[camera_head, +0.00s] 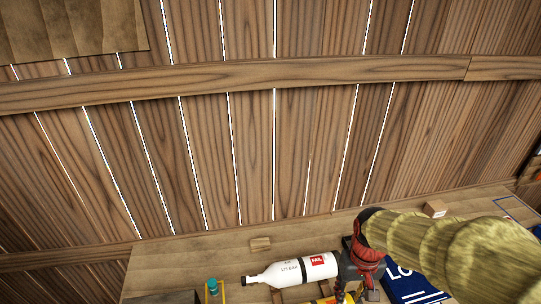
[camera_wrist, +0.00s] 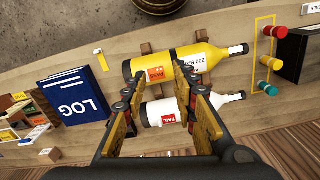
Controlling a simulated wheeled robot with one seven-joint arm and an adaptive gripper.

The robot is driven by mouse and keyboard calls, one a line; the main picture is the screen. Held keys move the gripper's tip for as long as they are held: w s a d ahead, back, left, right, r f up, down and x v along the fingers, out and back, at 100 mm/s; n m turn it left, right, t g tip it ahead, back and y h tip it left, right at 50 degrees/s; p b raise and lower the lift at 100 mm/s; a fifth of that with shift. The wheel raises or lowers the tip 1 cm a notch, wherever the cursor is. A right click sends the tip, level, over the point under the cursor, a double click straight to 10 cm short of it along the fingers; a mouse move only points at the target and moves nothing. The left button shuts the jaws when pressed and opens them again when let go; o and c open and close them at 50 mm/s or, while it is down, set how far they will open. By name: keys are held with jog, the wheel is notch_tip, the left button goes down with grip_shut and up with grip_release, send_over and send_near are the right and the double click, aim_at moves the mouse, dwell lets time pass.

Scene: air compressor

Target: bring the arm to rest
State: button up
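My gripper (camera_wrist: 158,97) is open, its two fingers spread wide in the wrist view with nothing gripped between them. It hangs over the bench near a white cylinder (camera_wrist: 165,110) with a red label, which passes behind the right finger. A yellow cylinder (camera_wrist: 208,56) marked 200 BAR lies beyond the fingertips. In the head view, my arm reaches in from the lower right and my gripper is partly cut off at the bottom edge, by the right end of the white cylinder (camera_head: 285,273), whose tag reads FAIL.
A blue LOG book (camera_wrist: 75,98) lies left of the cylinders. A yellow rack (camera_wrist: 265,60) with coloured knobs stands right of them. Small boxes (camera_wrist: 22,118) sit at the far left.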

jog(key=s+a+r+t+b, duration=0.1)
jog(key=s+r+t+b, duration=0.3)
jog(key=s+b, duration=0.4)
jog(key=t+b, duration=0.1)
jog(key=b, duration=0.2)
jog(key=shift+a+r+t, duration=0.2)
jog(key=shift+r+t, duration=0.15)
jog(key=shift+t, duration=0.05)
jog(key=shift+w, duration=0.15)
